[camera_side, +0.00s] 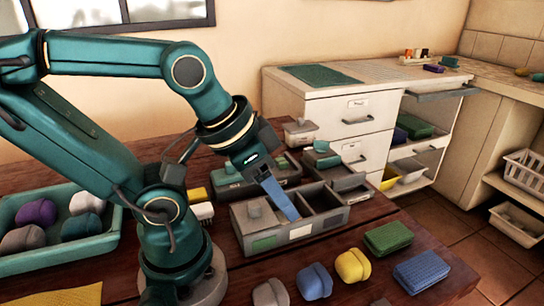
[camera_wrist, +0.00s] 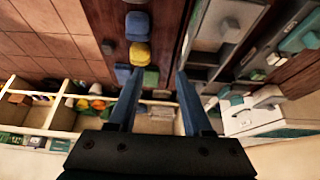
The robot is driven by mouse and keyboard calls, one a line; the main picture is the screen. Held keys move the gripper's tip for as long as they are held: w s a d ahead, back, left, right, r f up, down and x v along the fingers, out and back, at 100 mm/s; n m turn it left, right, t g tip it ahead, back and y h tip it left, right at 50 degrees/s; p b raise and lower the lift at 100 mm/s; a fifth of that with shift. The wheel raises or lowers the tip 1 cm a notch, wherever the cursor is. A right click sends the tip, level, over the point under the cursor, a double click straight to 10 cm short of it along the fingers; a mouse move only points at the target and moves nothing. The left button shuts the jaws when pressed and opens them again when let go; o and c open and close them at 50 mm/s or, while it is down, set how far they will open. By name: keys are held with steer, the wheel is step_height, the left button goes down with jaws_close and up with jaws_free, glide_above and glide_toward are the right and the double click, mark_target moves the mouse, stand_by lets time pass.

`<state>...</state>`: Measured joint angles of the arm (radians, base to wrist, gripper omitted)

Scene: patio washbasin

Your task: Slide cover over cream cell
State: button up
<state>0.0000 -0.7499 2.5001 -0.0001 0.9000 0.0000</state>
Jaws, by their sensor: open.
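A long grey box (camera_side: 292,238) with several cells stands on the wooden table in the side view. Its front carries a green label and a pale, cream-looking label. A grey cover (camera_side: 256,213) with a raised knob lies over the left end; it appears in the wrist view (camera_wrist: 229,30) at upper right. Open dark cells show to the right of the cover; I cannot tell which cell is cream inside. My gripper (camera_side: 285,205) points down at the box's middle, right of the cover. In the wrist view its blue fingers (camera_wrist: 158,73) are apart with nothing between them.
A similar box with green covers (camera_side: 232,183) stands behind. A teal tray (camera_side: 60,255) of coloured lumps is at left. Grey, blue and yellow lumps (camera_side: 352,266) and green and blue sponges (camera_side: 388,238) lie in front. A white drawer cabinet (camera_side: 350,115) stands behind.

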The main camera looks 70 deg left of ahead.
steer(key=shift+o, duration=0.6)
steer(key=g, duration=1)
glide_above(256, 203)
steer(key=w, duration=0.3)
steer(key=f, duration=0.4)
steer(key=shift+s+d, duration=0.25)
steer(key=shift+s+a+f, duration=0.2)
steer(key=shift+f, duration=0.35)
steer(key=shift+x, duration=2.45)
jaws_close()
